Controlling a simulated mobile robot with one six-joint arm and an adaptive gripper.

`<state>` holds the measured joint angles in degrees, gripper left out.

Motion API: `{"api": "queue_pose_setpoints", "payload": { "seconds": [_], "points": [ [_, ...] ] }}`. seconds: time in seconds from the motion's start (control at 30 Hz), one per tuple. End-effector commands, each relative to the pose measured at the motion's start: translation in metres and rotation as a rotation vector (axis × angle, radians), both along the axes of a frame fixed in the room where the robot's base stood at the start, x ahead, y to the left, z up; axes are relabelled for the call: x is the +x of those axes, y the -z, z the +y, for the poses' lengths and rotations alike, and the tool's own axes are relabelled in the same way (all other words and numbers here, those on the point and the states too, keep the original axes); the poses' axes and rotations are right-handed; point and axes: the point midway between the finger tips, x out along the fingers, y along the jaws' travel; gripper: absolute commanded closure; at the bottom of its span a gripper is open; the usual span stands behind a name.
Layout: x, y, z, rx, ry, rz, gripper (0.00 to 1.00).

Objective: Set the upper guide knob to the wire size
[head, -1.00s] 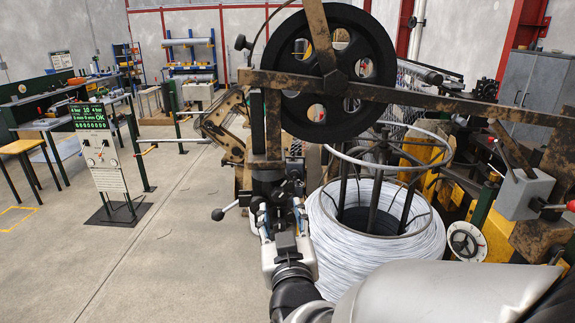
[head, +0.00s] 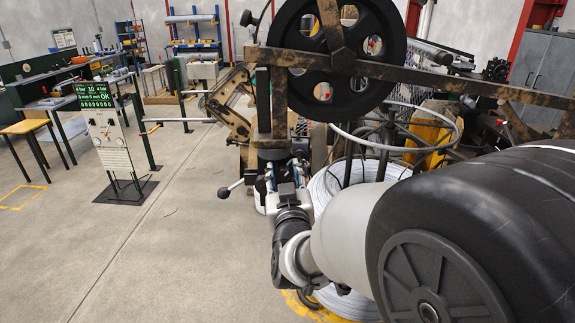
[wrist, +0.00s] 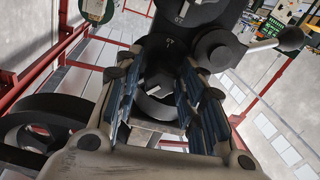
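The guide knob (wrist: 158,98) is a dark round knob with a light pointer mark, seen between my fingers in the wrist view. Dark dials with white marks sit just beyond it. My gripper (wrist: 160,88) has its two blue-padded fingers spread, one on each side of the knob; I cannot tell whether the pads touch it. In the head view my gripper (head: 286,178) points up at the guide unit under the rusty beam (head: 400,72), and the knob is hidden there. Which wire size the knob points to is too small to read.
A ball-ended lever (head: 226,191) sticks out left of the guide; it also shows in the wrist view (wrist: 288,40). A black wheel (head: 338,95) hangs above, and a wire coil (head: 325,190) stands behind my arm. A panel with a green display (head: 95,95) stands left. Open floor lies between.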

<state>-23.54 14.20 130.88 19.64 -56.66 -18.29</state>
Motion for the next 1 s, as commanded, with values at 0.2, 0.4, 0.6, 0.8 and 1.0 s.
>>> {"api": "queue_pose_setpoints", "payload": {
  "seconds": [0.2, 0.4, 0.6, 0.8, 1.0],
  "points": [
    [-0.0002, -0.0001, 0.0001, 0.0, 0.0, 0.0, 0.81],
    [-0.0002, -0.0002, 0.0001, 0.0, 0.0, 0.0, 0.94],
    [-0.0001, 0.0005, 0.0002, 0.012, 0.0, 0.0, 0.99],
    [0.0001, 0.0036, 0.0001, 0.124, 0.001, 0.005, 0.99],
    [0.0002, 0.0029, 0.0003, 0.234, 0.0, 0.018, 0.99]
  ]
}}
